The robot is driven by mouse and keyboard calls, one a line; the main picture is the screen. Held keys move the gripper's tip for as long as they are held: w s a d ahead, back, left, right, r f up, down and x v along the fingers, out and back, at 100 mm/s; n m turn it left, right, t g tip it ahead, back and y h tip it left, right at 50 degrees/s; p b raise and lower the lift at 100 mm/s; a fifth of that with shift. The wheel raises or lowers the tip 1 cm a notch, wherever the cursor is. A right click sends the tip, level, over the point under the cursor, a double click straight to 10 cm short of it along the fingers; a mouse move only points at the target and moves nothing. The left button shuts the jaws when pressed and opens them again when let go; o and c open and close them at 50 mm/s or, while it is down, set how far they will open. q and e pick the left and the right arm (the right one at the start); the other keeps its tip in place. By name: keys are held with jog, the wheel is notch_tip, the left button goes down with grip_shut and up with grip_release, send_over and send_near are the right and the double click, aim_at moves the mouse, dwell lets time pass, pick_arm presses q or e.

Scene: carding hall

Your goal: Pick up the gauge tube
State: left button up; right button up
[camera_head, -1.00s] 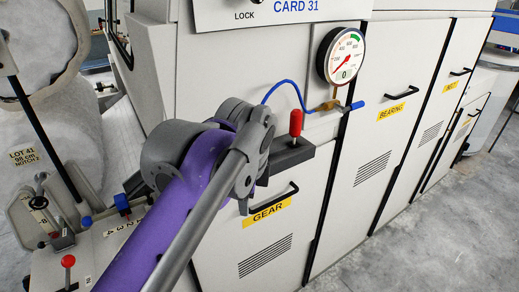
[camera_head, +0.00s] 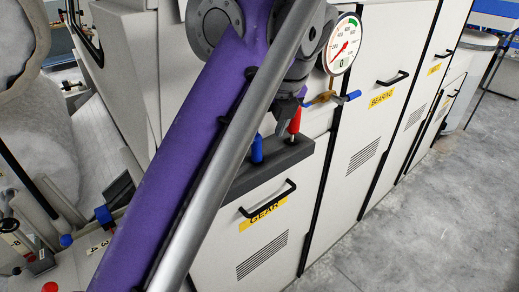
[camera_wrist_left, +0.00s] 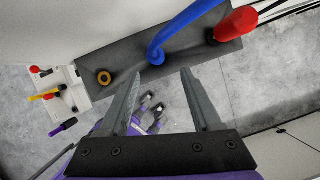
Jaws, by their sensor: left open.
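The gauge tube is blue. In the left wrist view the tube (camera_wrist_left: 178,32) rises from the dark grey block (camera_wrist_left: 130,62) and curves to the upper right. In the head view its lower part (camera_head: 257,150) stands on the block (camera_head: 272,167); my left arm hides much of the rest. My left gripper (camera_wrist_left: 160,74) is open and empty, its fingers apart just short of the tube's lower end in the wrist view. In the head view the left gripper (camera_head: 287,108) is above the block, partly hidden by its own arm. My right gripper is not in view.
A red handle (camera_head: 295,122) stands on the block beside the tube, close to my left gripper. The round gauge (camera_head: 343,45) and a blue-handled brass valve (camera_head: 352,96) are just right. Open floor (camera_head: 420,230) lies right.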

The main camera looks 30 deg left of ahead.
aim_at(259, 140)
pick_arm(q)
jog(key=shift+a+f, duration=0.4)
jog(key=shift+f, duration=0.35)
jog(key=x, duration=0.4)
jog(key=shift+w+a, duration=0.35)
jog(key=shift+a, duration=0.05)
jog(key=shift+a+f+b, duration=0.15)
jog(key=shift+f+b, duration=0.15)
jog(key=shift+f, duration=0.15)
grip_shut()
